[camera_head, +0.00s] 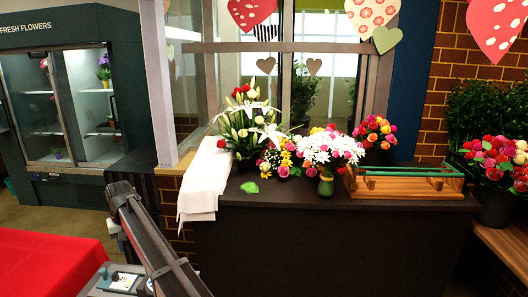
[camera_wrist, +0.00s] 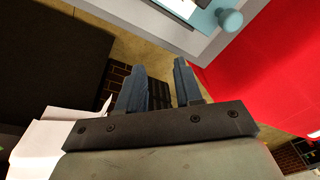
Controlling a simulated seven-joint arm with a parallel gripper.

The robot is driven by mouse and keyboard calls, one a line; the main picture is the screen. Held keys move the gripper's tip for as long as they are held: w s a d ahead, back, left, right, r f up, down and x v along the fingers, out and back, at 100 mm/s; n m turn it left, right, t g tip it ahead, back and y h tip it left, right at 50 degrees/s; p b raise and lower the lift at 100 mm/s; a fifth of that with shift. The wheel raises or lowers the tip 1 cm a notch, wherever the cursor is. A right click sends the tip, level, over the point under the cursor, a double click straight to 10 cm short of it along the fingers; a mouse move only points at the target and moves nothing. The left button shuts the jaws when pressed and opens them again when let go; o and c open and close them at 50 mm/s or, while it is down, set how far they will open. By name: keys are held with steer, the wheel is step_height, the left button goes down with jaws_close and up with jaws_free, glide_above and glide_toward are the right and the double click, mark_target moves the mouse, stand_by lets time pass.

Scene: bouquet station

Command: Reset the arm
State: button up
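My gripper (camera_wrist: 161,66) shows in the wrist view with its two blue-grey fingers apart and nothing between them. It hangs over the floor, with a red-covered surface to the right and the dark counter to the left. In the head view my dark arm reaches up from the bottom edge, left of the counter (camera_head: 330,250); the gripper's fingers cannot be made out there.
Flower arrangements (camera_head: 325,150) and a wooden tray (camera_head: 405,187) stand on the counter. White cloth or paper (camera_head: 203,180) drapes over its left end. A red-covered table (camera_head: 45,265) is at lower left. A flower fridge (camera_head: 75,105) stands behind. Potted roses (camera_head: 497,205) are at right.

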steer(key=w+d+f+n+t+y, duration=0.1)
steer(key=w+d+f, duration=0.5)
steer(key=d+f, duration=0.25)
steer(key=w+d+f+t+y, duration=0.1)
steer(key=w+d+f+t, duration=0.1)
steer(key=w+d+f, duration=0.55)
steer(key=s+d+f+m+g+h, duration=0.1)
steer(key=s+d+f, duration=0.4)
steer(key=d+f, duration=0.65)
steer(key=s+d+f+m+g+h, duration=0.1)
steer(key=s+d+f+m+g, duration=0.1)
steer(key=s+d+f, duration=0.7)
steer(key=s+d+f+m+g+h, duration=0.1)
steer(key=s+d+f, duration=0.5)
steer(key=d, duration=0.5)
steer(key=s+d+f+m+g+h, duration=0.1)
steer(key=s+d+f+m+g, duration=0.1)
steer(key=s+d+f, duration=0.6)
steer(key=s+d+m+g, duration=0.1)
steer(key=s+d, duration=0.3)
steer(key=s, duration=0.5)
steer(key=s+d+m+g, duration=0.1)
steer(key=s+d, duration=0.3)
steer(key=s, duration=0.5)
steer(key=s+d+m+g, duration=0.1)
steer(key=s+d, duration=0.3)
steer(key=s, duration=0.5)
steer(key=shift+s+f+g, duration=0.2)
steer(key=shift+f+g, duration=0.15)
steer(key=shift+g, duration=0.45)
